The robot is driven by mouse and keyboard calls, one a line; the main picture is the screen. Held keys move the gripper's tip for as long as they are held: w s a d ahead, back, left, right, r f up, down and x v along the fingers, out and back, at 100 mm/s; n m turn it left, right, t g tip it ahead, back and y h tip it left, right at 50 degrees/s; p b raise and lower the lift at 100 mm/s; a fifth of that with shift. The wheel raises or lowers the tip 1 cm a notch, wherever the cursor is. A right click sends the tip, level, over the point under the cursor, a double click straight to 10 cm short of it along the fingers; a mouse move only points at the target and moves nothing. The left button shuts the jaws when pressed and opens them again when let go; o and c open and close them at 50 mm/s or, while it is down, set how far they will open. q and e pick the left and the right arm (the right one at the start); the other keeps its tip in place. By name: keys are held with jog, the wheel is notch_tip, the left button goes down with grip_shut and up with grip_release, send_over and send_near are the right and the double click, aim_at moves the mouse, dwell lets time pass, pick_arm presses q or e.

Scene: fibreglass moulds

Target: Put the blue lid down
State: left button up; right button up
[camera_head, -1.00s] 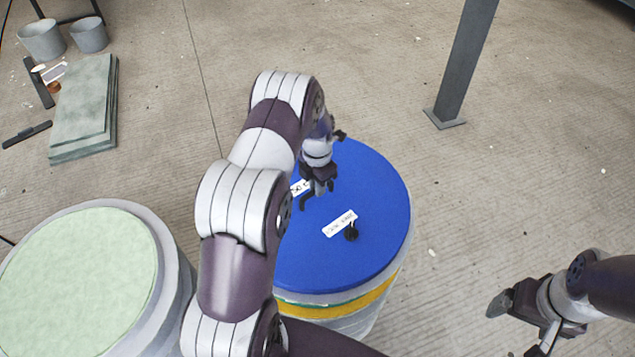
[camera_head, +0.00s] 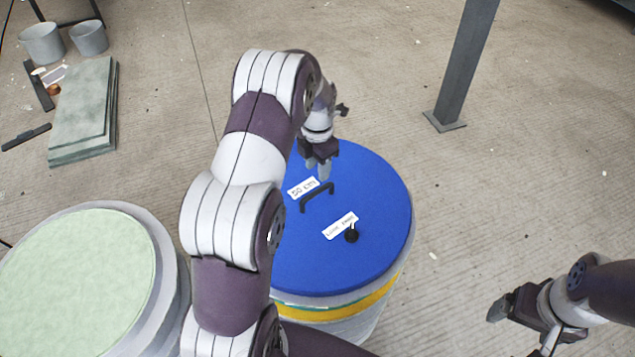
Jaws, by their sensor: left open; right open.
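The round blue lid (camera_head: 375,205) lies flat on top of a drum with a yellow band (camera_head: 375,296). The lid bears a black handle (camera_head: 318,196), a round black knob (camera_head: 351,236) and two white labels. My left gripper (camera_head: 324,172) is open and empty, just above and behind the handle, apart from it. My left arm covers the lid's left edge. My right gripper (camera_head: 495,312) is at the lower right, open and empty, over the floor and away from the drum.
A second drum with a pale green top (camera_head: 80,270) stands at the lower left. Flat green-grey slabs (camera_head: 82,110), two grey buckets (camera_head: 42,42) and dark bars lie at the upper left. A grey post (camera_head: 463,65) stands at the upper right. The floor right of the lid is clear.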

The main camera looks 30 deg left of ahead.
pick_arm(q)
jog(key=s+d+r+m, duration=0.7)
jog(key=s+d+m, duration=0.1)
jog(key=m, duration=0.8)
jog(key=s+d+m+t, duration=0.1)
jog(key=s+d+m, duration=0.3)
jog(key=s+m, duration=0.8)
jog(key=m, duration=0.3)
jog(key=shift+r+m, duration=0.25)
jog(key=shift+m, duration=0.05)
pick_arm(e)
jog(key=shift+f, duration=0.25)
